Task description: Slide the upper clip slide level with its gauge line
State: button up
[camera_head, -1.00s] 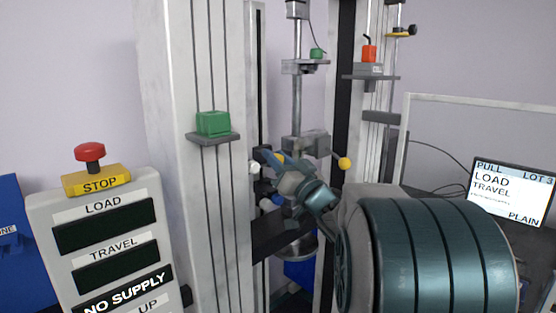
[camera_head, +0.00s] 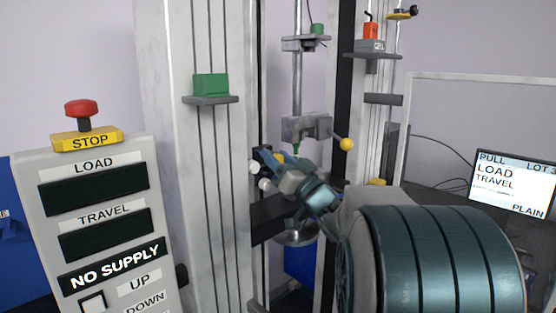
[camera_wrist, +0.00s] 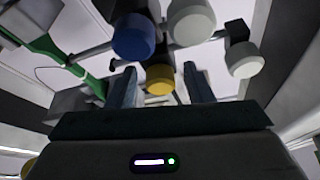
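My gripper (camera_head: 272,165) is at the middle of the testing frame, just below the upper clamp (camera_head: 303,128). In the wrist view its two fingers (camera_wrist: 162,84) are spread, with a yellow knob (camera_wrist: 160,80) showing between them and gaps on both sides. A blue knob (camera_wrist: 134,36), a white knob (camera_wrist: 190,22) and a second white knob (camera_wrist: 245,60) sit above and right, on dark holders and thin rods. I cannot tell which knob belongs to the upper clip slide. The gauge line is not distinguishable. A green strip (camera_wrist: 47,46) lies left.
A yellow ball-ended lever (camera_head: 346,144) sticks out right of the clamp. A green block (camera_head: 211,86) on a shelf is on the left column. A panel with a red STOP button (camera_head: 82,109) stands left, a monitor (camera_head: 515,180) right. A round plate (camera_head: 295,234) is below.

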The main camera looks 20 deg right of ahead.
jog(key=b+v, duration=0.4)
jog(key=v, duration=0.9)
jog(key=shift+s, duration=0.4)
jog(key=shift+d, duration=0.15)
jog(key=shift+f, duration=0.1)
